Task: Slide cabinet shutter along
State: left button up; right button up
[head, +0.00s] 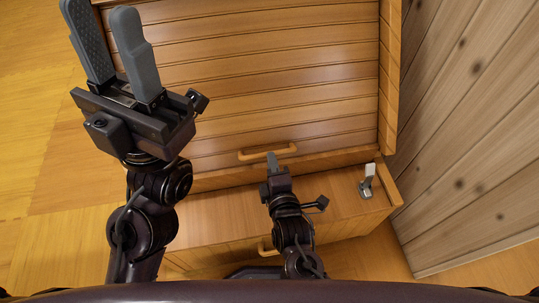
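The cabinet shutter (270,75) is a slatted wooden panel filling the frame of the wooden cabinet (390,75) in the head view. A wooden bar handle (287,150) sits near the shutter's lower edge. My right gripper (272,158) is at the middle of this handle, with its grey fingertips overlapping it in the view. It is seen edge-on, so I cannot tell whether its fingers grip the handle. My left gripper (100,14) is at the upper left, above the cabinet's left side, with its two grey fingers apart and nothing between them.
A wooden ledge (335,190) runs below the shutter. A small grey and white item (367,182) stands at its right end. A lower handle (264,248) shows on the front below. A grey plank wall (470,130) stands close on the right. Wooden floor (35,150) lies clear at left.

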jog(key=b+x, duration=0.1)
jog(key=x, duration=0.3)
grip_shut()
